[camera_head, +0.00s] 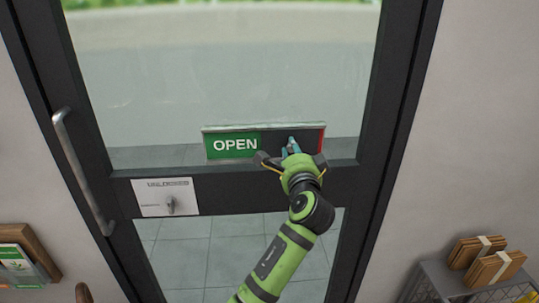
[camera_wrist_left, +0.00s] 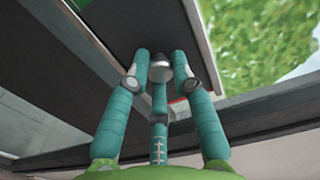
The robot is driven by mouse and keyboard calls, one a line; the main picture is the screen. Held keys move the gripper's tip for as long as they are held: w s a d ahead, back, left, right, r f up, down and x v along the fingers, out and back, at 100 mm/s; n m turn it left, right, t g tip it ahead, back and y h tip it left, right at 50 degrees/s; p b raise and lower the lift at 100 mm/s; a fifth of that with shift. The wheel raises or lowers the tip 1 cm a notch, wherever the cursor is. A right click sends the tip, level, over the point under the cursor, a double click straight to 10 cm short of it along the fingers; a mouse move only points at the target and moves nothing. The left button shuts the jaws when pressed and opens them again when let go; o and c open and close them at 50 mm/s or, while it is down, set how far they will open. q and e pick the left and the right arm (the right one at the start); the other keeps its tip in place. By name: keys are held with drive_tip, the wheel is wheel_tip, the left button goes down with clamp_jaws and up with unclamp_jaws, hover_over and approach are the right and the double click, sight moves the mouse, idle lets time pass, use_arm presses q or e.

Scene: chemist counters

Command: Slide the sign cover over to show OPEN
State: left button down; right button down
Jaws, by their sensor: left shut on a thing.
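The sign (camera_head: 235,145) is mounted on the glass door, with white OPEN letters on green showing in its left half. The dark sliding cover (camera_head: 273,139) lies over the right half, and a thin red strip (camera_head: 321,141) shows at its right end. My left gripper (camera_head: 291,147) is at the cover, with its arm rising from below. In the left wrist view, the teal fingers (camera_wrist_left: 160,75) are closed around a small grey knob (camera_wrist_left: 160,70) on the dark cover (camera_wrist_left: 135,25). My right gripper is not in view.
The dark-framed door has a vertical metal handle (camera_head: 80,170) at left and a white lock plate (camera_head: 165,197) below the sign. Wrapped brown bundles (camera_head: 486,262) sit on a grey crate at lower right. A wooden leaflet holder (camera_head: 38,252) is at lower left.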

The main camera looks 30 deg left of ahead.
use_arm(q)
drive_tip(key=shift+w+d+r, duration=0.1)
drive_tip(key=shift+w+d, duration=0.2)
drive_tip(key=shift+d, duration=0.3)
drive_tip(key=c, duration=1.1)
unclamp_jaws()
drive_tip(key=shift+c, duration=0.2)
drive_tip(key=shift+o, duration=0.4)
drive_tip(key=shift+w+d, duration=0.15)
drive_tip(key=shift+w, duration=0.05)
drive_tip(key=v, duration=0.7)
drive_tip(key=shift+s, duration=0.3)
drive_tip(key=shift+d, duration=0.1)
